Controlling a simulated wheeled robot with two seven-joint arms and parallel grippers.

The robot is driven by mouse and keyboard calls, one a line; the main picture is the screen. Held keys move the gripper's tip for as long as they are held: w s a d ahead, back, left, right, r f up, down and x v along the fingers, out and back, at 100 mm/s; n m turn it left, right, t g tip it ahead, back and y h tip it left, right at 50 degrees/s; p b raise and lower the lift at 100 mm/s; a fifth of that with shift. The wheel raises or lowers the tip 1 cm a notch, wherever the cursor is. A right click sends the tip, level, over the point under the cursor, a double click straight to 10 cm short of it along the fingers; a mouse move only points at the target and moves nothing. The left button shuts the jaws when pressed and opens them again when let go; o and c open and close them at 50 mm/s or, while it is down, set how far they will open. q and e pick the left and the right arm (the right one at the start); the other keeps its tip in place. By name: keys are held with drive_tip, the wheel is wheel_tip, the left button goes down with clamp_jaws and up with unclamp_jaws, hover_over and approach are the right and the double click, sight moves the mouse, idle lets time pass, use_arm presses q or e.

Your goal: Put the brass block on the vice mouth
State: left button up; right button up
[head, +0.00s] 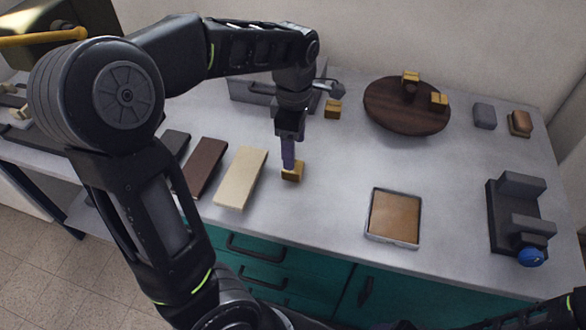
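A brass block (293,174) sits on the grey bench, right of the cream board. My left gripper (289,166) points down with its fingertips at this block. The fingers overlap in this view, so whether they are closed on it cannot be told. The vice (520,213) is at the right of the bench, a dark base with two grey jaws, a gap between them and a blue knob (530,257) at its front end. Other brass blocks sit by the grey box (333,109) and on the round wooden board. My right gripper is not visible; dark arm parts show at bottom right.
A round dark wooden board (385,117) stands at the back. A tray with a tan pad (394,217) lies between the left gripper and the vice. A cream board (241,178) and brown board (205,167) lie left. The bench middle is clear.

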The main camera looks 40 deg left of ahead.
use_arm(q)
drive_tip(key=shift+f, duration=1)
drive_tip(key=shift+f, duration=0.1)
wheel_tip(320, 180, down, 5)
drive_tip(key=shift+a+f, duration=0.1)
drive_tip(key=shift+c, duration=0.2)
clamp_jaws()
idle(0.4)
idle(0.4)
